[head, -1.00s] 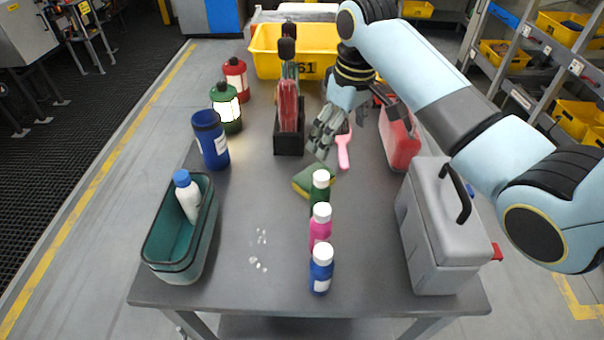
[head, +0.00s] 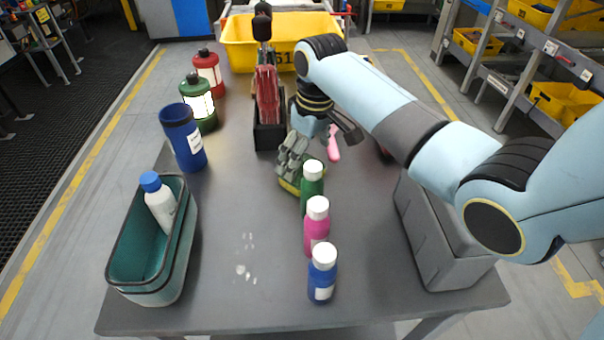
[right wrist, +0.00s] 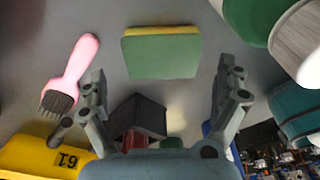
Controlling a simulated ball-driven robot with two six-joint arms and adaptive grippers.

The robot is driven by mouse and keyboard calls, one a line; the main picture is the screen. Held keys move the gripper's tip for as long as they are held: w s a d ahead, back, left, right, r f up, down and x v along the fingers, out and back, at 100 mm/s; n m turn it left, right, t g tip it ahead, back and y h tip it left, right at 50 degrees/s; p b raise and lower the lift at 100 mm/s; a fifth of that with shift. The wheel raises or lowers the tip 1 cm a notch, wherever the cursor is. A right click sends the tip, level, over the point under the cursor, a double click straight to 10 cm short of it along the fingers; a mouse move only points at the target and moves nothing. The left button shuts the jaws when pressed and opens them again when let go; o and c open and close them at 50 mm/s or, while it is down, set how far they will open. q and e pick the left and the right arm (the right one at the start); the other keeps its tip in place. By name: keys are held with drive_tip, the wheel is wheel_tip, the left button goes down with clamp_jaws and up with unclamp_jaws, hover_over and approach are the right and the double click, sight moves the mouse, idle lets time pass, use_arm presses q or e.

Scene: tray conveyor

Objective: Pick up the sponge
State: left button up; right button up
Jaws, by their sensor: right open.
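The green and yellow sponge (right wrist: 161,54) lies flat on the table, seen in the right wrist view beyond and between the open fingers. In the head view the sponge (head: 289,187) is mostly hidden behind my right gripper and the green bottle. My right gripper (head: 294,160) is open and empty, pointing down over the sponge. In the right wrist view the two fingers of the right gripper (right wrist: 165,85) are spread wide, with the sponge just past their tips; I cannot tell the exact gap. My left gripper is not in view.
A green bottle (head: 312,185) stands close beside the sponge, with pink (head: 317,228) and blue (head: 322,278) bottles nearer. A black holder (head: 268,136) stands left of the gripper, a pink brush (head: 333,146) behind. The grey toolbox (head: 436,235) is at right, a teal bin (head: 178,268) at left.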

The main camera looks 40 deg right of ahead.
drive_tip(key=f, duration=0.5)
drive_tip(key=shift+w+a, duration=0.2)
drive_tip(key=shift+w, duration=0.2)
drive_tip(key=c, duration=0.5)
drive_tip(key=shift+o, duration=0.2)
